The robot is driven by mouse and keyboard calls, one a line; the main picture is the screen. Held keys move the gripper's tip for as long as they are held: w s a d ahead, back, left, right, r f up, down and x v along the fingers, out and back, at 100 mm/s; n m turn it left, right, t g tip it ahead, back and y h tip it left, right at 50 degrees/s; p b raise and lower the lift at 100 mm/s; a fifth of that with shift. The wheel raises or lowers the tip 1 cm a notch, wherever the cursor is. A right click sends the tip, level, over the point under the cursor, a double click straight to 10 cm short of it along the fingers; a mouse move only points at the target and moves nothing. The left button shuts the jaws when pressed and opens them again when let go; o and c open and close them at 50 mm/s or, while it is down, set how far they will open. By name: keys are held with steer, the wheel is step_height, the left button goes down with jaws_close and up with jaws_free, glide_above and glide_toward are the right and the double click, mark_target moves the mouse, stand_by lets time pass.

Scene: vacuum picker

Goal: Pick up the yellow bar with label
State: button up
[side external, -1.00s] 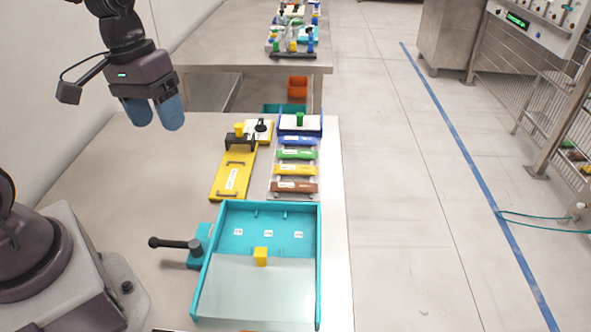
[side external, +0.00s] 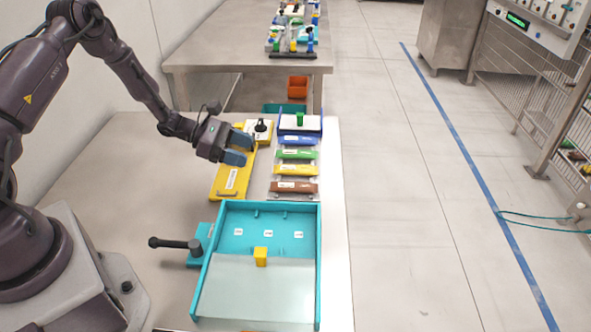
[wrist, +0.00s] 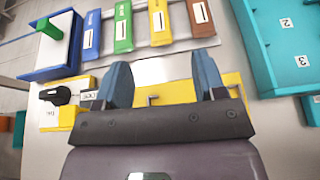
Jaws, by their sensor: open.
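A yellow bar with a white label (side external: 296,170) lies in a rack between a green bar (side external: 297,154) and a brown bar (side external: 295,187). In the wrist view the yellow bar (wrist: 165,30) is at the top, beyond my fingertips. My gripper (side external: 240,148) has blue fingers spread apart with nothing between them; it also shows in the wrist view (wrist: 161,75). It is above a long yellow plate with a label (side external: 232,181), left of the rack and apart from the yellow bar. My gripper hides the far part of that plate in the side view.
A blue bar (side external: 299,140) lies at the far end of the row. A white block with a green knob (side external: 300,121) is behind it. A teal tray (side external: 318,265) with a yellow knob is in front. The table left of the plate is clear.

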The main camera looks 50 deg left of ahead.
mark_target(297, 168)
steer(key=shift+w+d, duration=0.2)
steer(key=shift+w, duration=0.1)
steer(key=x, duration=1.2)
steer(key=shift+w, duration=0.2)
steer(key=c, duration=1)
